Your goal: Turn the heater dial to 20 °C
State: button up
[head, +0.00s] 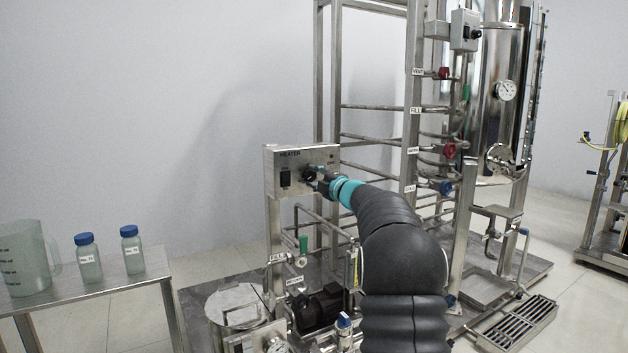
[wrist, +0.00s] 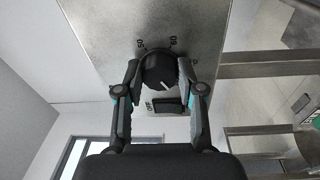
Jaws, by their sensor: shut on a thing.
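The heater box (head: 278,160) is a steel panel marked HEATER on a post in the middle of the head view. Its dial (wrist: 158,66) is a round black knob in the wrist view, with a white pointer line slanting toward the lower right of that picture. Scale numbers show around its upper side, but some are hard to read and others are hidden. My gripper (wrist: 161,72) has one finger on each side of the knob and is shut on it. In the head view my gripper (head: 318,178) covers part of the dial.
A black rocker switch (head: 285,180) sits left of the dial on the same panel. Pipes and valves with labels stand on the frame (head: 411,110) to the right. A side table (head: 90,287) at left holds a beaker (head: 27,258) and two blue-capped bottles.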

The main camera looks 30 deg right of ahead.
dwell(0.3)
jog(key=o, duration=1.1)
jog(key=shift+o, duration=0.2)
jog(key=s+d, duration=0.1)
jog(key=s, duration=1)
jog(key=shift+s+d+f, duration=0.35)
jog(key=shift+s, duration=0.05)
